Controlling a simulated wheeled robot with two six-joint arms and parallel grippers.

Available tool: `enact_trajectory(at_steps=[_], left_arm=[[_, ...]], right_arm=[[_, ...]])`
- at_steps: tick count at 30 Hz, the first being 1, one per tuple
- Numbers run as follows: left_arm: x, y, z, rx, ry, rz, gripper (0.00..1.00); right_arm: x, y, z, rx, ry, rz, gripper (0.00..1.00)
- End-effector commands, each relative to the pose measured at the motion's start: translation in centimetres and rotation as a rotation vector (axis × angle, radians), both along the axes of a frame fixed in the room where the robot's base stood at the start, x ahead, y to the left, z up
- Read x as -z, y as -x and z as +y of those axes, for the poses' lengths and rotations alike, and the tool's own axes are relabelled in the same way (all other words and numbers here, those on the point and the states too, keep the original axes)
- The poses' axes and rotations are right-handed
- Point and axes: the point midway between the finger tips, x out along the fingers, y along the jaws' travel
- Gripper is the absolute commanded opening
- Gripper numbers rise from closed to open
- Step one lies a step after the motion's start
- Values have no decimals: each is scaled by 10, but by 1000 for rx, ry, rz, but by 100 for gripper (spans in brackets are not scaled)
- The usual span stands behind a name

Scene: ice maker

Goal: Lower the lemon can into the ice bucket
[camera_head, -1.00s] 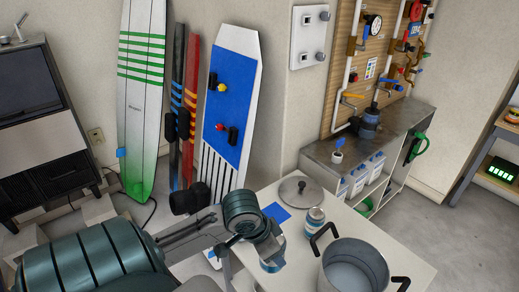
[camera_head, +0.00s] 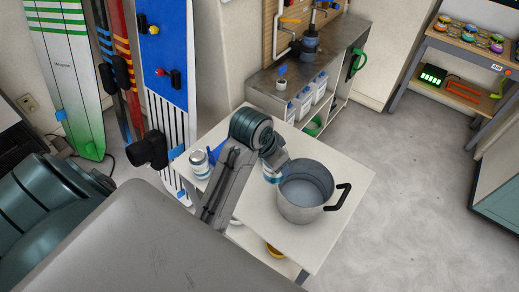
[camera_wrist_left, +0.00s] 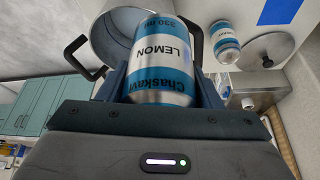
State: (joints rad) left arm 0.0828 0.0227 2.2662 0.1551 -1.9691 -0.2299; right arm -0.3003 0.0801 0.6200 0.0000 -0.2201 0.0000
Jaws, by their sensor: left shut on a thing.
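My left gripper (camera_head: 274,168) is shut on the lemon can (camera_wrist_left: 163,58), a silver and blue can labelled LEMON in the left wrist view. In the head view the lemon can (camera_head: 270,177) is partly hidden by the gripper and appears at the left rim of the ice bucket, a grey metal pot (camera_head: 302,207) with black handles. The bucket (camera_wrist_left: 112,36) also shows behind the can in the wrist view. The can's height over the rim is hard to tell. Only water or a bare grey interior shows in the bucket. My right gripper is not in view.
A second silver and blue can (camera_head: 200,164) stands on the white table (camera_head: 335,235), left of my left arm. A round metal lid (camera_wrist_left: 268,48) and a blue patch (camera_wrist_left: 280,10) lie near it. The table right of the bucket is clear.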

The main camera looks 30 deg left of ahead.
Motion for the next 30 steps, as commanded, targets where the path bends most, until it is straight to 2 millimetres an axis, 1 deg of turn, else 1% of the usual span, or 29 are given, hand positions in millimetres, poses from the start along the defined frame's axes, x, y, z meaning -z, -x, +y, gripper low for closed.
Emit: enact_trajectory(at_steps=[1, 9, 13, 19, 30], left_arm=[[-12, -7, -8, -1, 7, 0, 26], [-26, -41, -45, 1, 4, 1, 26], [-29, -54, -59, 2, 4, 0, 26], [-29, -67, -70, 0, 1, -1, 26], [-28, -69, -73, 0, -1, -1, 26]], right_arm=[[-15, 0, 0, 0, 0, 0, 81], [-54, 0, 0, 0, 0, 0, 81], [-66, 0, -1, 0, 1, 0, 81], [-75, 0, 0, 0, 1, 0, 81], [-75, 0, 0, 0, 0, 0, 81]])
